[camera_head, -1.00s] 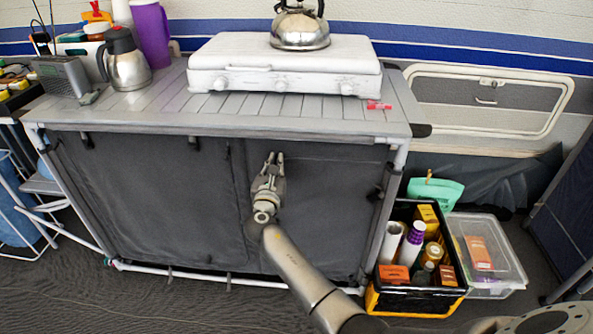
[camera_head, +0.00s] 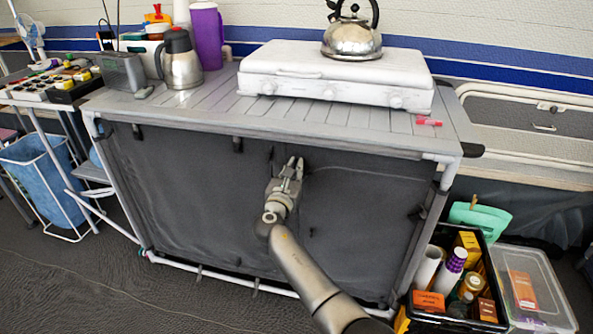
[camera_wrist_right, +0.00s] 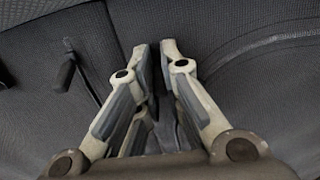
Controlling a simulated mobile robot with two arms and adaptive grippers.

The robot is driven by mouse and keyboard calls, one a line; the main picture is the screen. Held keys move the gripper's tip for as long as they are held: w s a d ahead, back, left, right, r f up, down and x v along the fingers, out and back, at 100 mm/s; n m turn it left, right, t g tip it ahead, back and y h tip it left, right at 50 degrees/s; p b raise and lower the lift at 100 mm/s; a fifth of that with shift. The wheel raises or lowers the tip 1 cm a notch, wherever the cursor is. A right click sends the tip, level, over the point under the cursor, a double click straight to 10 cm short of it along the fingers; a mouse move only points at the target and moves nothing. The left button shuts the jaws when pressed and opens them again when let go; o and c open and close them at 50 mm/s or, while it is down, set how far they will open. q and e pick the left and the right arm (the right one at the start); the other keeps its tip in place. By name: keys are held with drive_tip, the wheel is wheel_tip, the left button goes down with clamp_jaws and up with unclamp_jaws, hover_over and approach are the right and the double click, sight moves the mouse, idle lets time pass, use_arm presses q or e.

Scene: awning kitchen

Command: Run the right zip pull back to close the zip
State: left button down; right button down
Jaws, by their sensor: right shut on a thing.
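The dark grey fabric front of the cabinet (camera_head: 190,200) hangs below the slatted top in the head view. My right gripper (camera_head: 295,163) is at this front, just under the top edge and near its middle. Its fingers point up and in toward the fabric. In the wrist view the fingertips (camera_wrist_right: 160,46) are close together against the fabric, shut on the right zip pull, which is too small and covered to make out. A dark tab (camera_wrist_right: 65,72) hangs on the fabric left of the fingers. My left gripper is out of view.
A white stove (camera_head: 330,75) with a kettle (camera_head: 352,35) stands on the cabinet top above my gripper. A steel jug (camera_head: 180,62) and purple tumbler (camera_head: 207,38) stand at left. A crate of groceries (camera_head: 455,318) and a clear box (camera_head: 535,290) sit at lower right.

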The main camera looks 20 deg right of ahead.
drive_tip(key=c, duration=1.5)
unclamp_jaws()
drive_tip(key=shift+w+a, duration=0.2)
drive_tip(key=shift+a, duration=0.1)
drive_tip(key=shift+c, duration=0.2)
drive_tip(key=shift+d, duration=0.1)
drive_tip(key=shift+s, duration=0.15)
drive_tip(key=shift+s, duration=0.15)
drive_tip(key=v, duration=1.1)
drive_tip(key=shift+s+a, duration=0.2)
drive_tip(key=shift+s, duration=0.05)
